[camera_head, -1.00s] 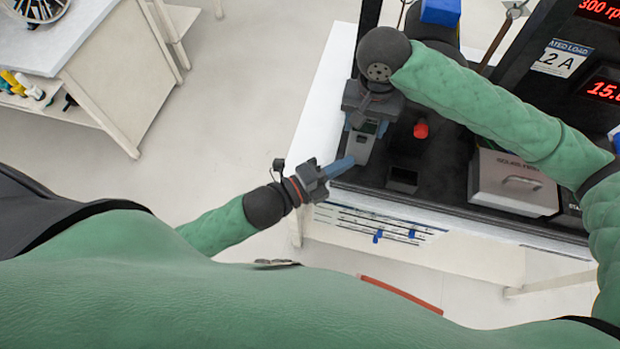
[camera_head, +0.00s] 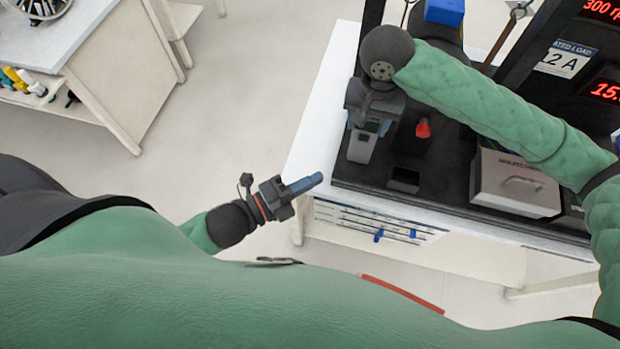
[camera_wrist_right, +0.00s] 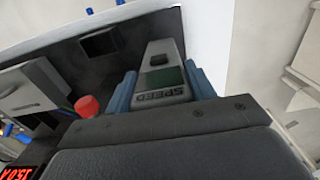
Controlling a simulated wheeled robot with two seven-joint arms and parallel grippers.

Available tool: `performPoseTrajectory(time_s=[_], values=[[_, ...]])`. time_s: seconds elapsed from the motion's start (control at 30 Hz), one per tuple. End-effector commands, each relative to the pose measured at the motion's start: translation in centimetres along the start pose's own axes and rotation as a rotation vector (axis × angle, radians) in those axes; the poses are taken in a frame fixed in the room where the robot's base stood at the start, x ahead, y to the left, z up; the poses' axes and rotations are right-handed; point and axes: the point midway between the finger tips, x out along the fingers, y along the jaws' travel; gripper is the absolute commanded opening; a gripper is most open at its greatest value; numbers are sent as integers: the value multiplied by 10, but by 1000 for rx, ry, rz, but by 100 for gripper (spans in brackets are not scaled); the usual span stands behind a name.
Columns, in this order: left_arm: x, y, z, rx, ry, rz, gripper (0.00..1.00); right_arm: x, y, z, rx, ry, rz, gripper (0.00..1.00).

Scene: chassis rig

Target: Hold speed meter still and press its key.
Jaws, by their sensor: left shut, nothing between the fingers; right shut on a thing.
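The speed meter (camera_head: 362,146) is a small grey device with a dark green screen, at the left end of the black bench top. In the right wrist view the speed meter (camera_wrist_right: 162,58) shows its "SPEED" label and a small key at its far end. My right gripper (camera_head: 366,124) is shut on the meter, with one blue finger on each side of it in the right wrist view (camera_wrist_right: 164,90). My left gripper (camera_head: 319,179) is shut and empty, its blue fingers together, near the front left corner of the bench and apart from the meter.
A red knob (camera_head: 423,129) stands right of the meter, with a dark square opening (camera_head: 404,178) in front of it. A grey box (camera_head: 515,183) is further right. Red displays (camera_head: 606,91) are at the upper right. Open floor lies to the left.

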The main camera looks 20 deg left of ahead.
Motion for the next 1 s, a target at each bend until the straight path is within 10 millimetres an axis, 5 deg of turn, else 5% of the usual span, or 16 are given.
performPoseTrajectory(time_s=[0.47, 0.5, 0.6, 1.0], values=[[0, 0, 0, 0, 0, 1, 0, 0, 0, 0, 0, 1, -1, 12], [0, 0, 0, 0, 0, 1, 0, 0, 0, 0, 0, 1, -1, 56], [0, 0, 0, 0, 0, 1, 0, 0, 0, 0, 0, 0, -1, 76], [0, 0, 0, 0, 0, 1, 0, -5, 0, 0, 0, 1, -1, 80]])
